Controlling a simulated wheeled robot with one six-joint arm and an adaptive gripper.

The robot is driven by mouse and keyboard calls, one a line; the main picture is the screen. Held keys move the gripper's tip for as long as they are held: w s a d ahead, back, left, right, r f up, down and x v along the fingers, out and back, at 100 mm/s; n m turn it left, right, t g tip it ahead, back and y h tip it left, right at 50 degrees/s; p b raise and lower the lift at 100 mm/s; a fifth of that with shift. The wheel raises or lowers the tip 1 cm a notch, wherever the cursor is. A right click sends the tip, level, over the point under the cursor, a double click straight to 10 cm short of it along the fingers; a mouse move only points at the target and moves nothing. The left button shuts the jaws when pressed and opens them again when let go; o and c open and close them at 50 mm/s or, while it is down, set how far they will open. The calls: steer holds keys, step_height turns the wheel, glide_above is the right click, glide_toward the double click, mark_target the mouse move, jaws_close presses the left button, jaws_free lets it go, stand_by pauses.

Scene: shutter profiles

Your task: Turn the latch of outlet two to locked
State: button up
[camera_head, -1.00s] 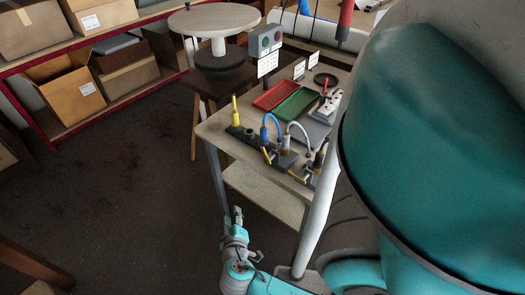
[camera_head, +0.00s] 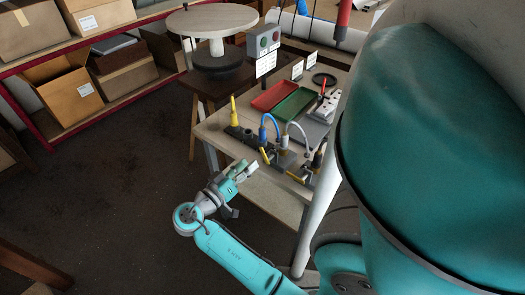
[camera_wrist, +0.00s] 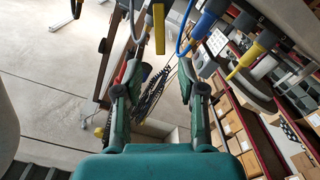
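A row of outlets stands along the near edge of the table, with a yellow plug (camera_head: 233,112), a blue hose (camera_head: 268,121) and a grey hose (camera_head: 297,130). A yellow latch handle (camera_head: 265,155) shows below the blue hose and another yellow handle (camera_head: 296,177) to its right. No outlet numbers are readable. My gripper (camera_head: 246,168) is just off the table's near edge, close to the first handle. In the wrist view my gripper (camera_wrist: 158,70) is open and empty. A yellow handle (camera_wrist: 159,28) shows beyond the fingertips, between their lines, apart from both. Its lock state cannot be told.
The table (camera_head: 212,130) also holds a red tray (camera_head: 273,96), a green tray (camera_head: 294,104) and a grey box with buttons (camera_head: 264,40). A round-topped stand (camera_head: 213,20) is behind. Shelves with cartons (camera_head: 70,91) are at left. Floor left of the table is clear.

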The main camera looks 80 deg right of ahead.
mark_target(262, 152)
steer(key=x, duration=0.8)
steer(key=shift+d, duration=0.1)
jaws_close()
